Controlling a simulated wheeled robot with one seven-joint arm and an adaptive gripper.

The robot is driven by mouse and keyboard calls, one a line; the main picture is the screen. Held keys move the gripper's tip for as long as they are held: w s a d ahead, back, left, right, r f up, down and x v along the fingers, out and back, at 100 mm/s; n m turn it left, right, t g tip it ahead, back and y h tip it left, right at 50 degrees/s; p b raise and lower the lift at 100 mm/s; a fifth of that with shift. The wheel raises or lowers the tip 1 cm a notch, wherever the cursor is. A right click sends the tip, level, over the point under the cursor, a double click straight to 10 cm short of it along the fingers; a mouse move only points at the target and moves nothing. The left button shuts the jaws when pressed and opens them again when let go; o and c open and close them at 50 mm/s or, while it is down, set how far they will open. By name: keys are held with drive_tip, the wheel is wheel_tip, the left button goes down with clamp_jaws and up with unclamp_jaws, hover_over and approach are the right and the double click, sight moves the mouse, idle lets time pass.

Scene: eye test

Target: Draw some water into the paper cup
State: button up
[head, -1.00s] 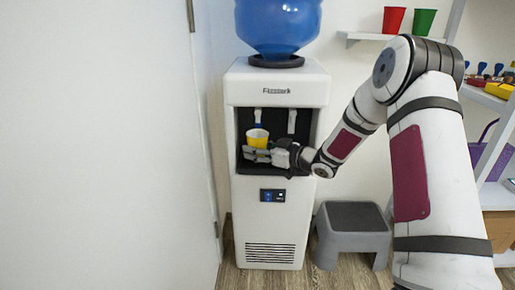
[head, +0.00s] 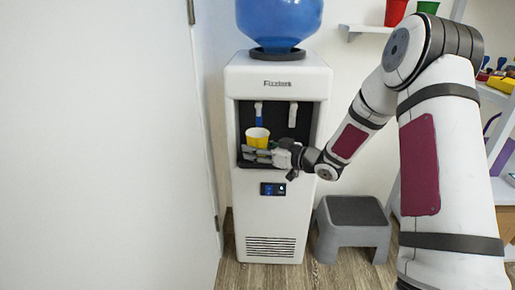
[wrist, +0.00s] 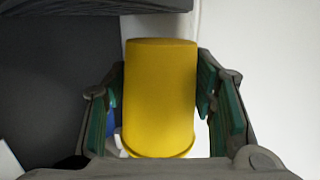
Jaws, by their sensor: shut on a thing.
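The yellow paper cup (head: 257,138) is in the recess of the white water dispenser (head: 278,216), below the left tap (head: 259,112), which has a blue lever. A second, white tap (head: 293,114) is to its right. My gripper (head: 258,154) reaches in from the right and is shut on the cup. In the wrist view the cup (wrist: 160,95) sits between the two green-padded fingers. Whether the cup touches the tap or holds water cannot be told.
A blue water bottle (head: 278,22) sits on top of the dispenser. A grey step stool (head: 352,225) stands on the floor to its right. A white wall or door is close on the left. Shelves with red (head: 396,12) and green cups are at the right.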

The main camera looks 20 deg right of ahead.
idle(0.5)
drive_tip(key=s+a+b, duration=0.1)
drive_tip(key=s+a, duration=0.2)
drive_tip(key=s, duration=0.6)
drive_tip(key=shift+s+b, duration=0.25)
drive_tip(key=shift+b, duration=0.1)
